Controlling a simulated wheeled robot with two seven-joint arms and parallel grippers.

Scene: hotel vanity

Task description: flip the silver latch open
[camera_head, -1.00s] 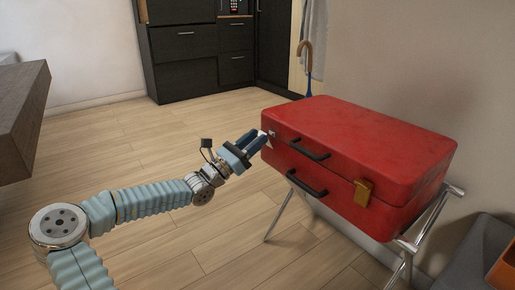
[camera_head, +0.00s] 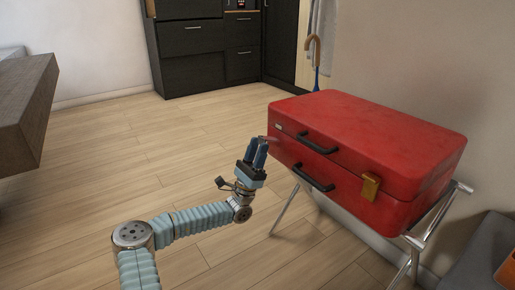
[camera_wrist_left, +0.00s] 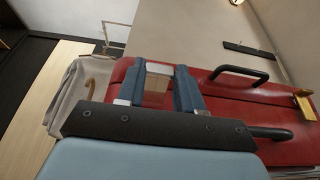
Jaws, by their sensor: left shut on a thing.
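The red suitcase (camera_head: 375,135) lies flat, lid down, with two black handles and a gold latch (camera_head: 370,186) toward its right end. My left gripper (camera_head: 262,141) is at the left end of the suitcase front, its fingers pointing up and away. In the left wrist view its two blue fingers (camera_wrist_left: 160,75) have a small silver piece between their tips, the silver latch (camera_wrist_left: 159,68), and are shut on it. My right gripper is not in view.
The suitcase rests on a folding metal rack (camera_head: 416,243) beside the wall. A dark wooden surface (camera_head: 22,110) is at the left and a grey seat (camera_head: 480,260) at the lower right. The floor between is clear.

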